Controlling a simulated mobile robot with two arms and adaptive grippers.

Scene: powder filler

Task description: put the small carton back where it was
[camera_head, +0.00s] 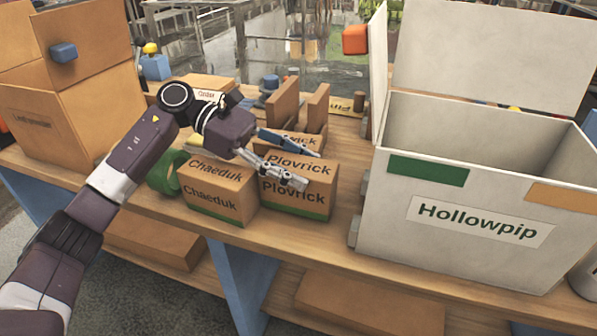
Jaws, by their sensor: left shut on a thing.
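The small carton labelled Plovrick (312,196), brown with a green bottom band, stands upright on the wooden table near its front edge. My left gripper (311,169) is shut on it from above, with one finger across its front face and the other along its far top edge. I cannot tell whether the carton is lifted off the table. A similar brown carton labelled Chaeduk (215,206) stands close on its left. Another carton (294,139) with a partly hidden label stands behind it. My right gripper is not in view.
A large open white box labelled Hollowpip (385,228) stands to the right. A large open cardboard box (95,112) stands at the far left. A green ring (163,174) lies left of the Chaeduk carton. Brown upright pieces (283,100) stand behind. A narrow bare table strip (343,210) lies right of the Plovrick carton.

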